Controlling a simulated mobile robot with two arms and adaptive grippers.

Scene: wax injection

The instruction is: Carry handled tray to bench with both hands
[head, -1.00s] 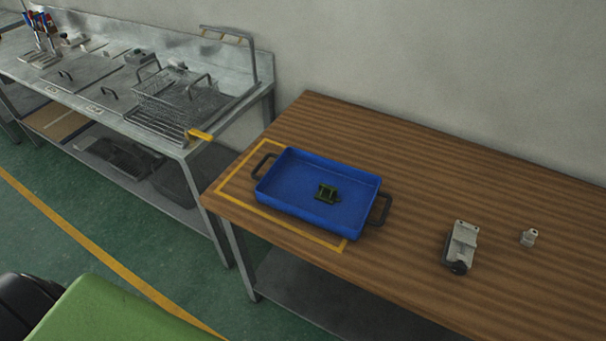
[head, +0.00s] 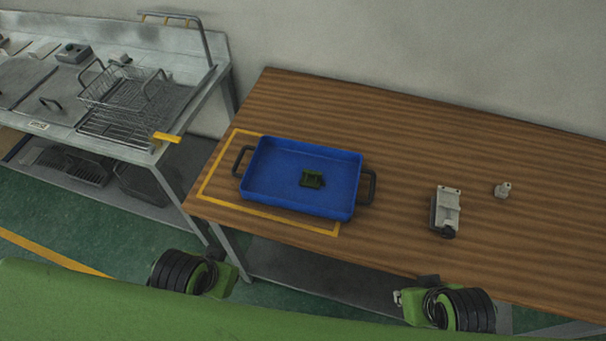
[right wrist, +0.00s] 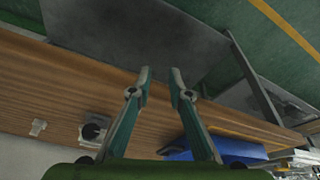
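The blue handled tray (head: 270,195) sits on the wooden bench (head: 400,160), mostly inside a yellow taped outline. It has a dark handle at its left end (head: 242,160) and another at its right end (head: 369,187). A small dark green part (head: 312,178) lies in the tray. My two arms show at the bottom of the head view, in front of the bench and apart from the tray; the left gripper's fingers are not visible. In the right wrist view my right gripper (right wrist: 160,82) is open and empty, with part of the blue tray (right wrist: 190,147) beyond it.
A metal counter with a wire basket (head: 125,95) stands to the left, across a gap. The bench's far side is clear.

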